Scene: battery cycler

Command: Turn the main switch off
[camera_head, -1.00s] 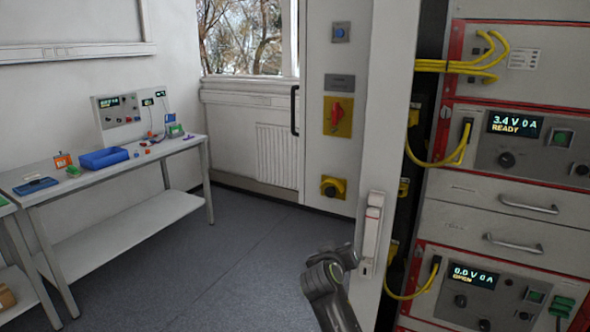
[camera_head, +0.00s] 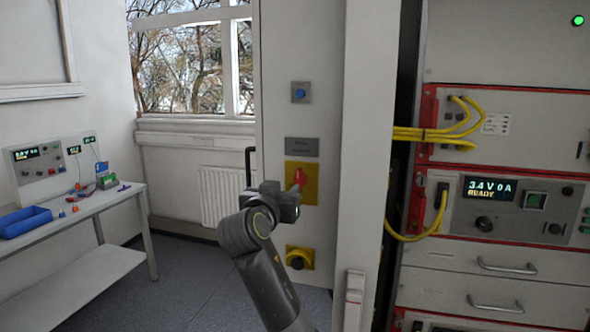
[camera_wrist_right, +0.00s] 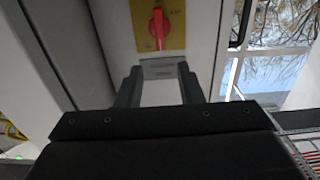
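The main switch is a red rotary handle (camera_head: 299,177) on a yellow plate (camera_head: 309,189), set in the pale narrow panel beside the rack. In the right wrist view the red handle (camera_wrist_right: 158,25) stands upright in the picture, near the top edge, on its yellow plate (camera_wrist_right: 176,38). My right gripper (camera_head: 290,196) is raised in front of the panel and covers the plate's lower left part in the head view. In the wrist view its two fingers (camera_wrist_right: 158,78) are apart with nothing between them, short of the handle. My left gripper is not in view.
A blue button (camera_head: 300,92) and a grey label (camera_head: 302,147) are above the switch; a black knob on yellow (camera_head: 299,257) is below. A pale post (camera_head: 365,130) and the rack with yellow cables (camera_head: 435,134) stand to the right. A bench (camera_head: 95,212) stands left.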

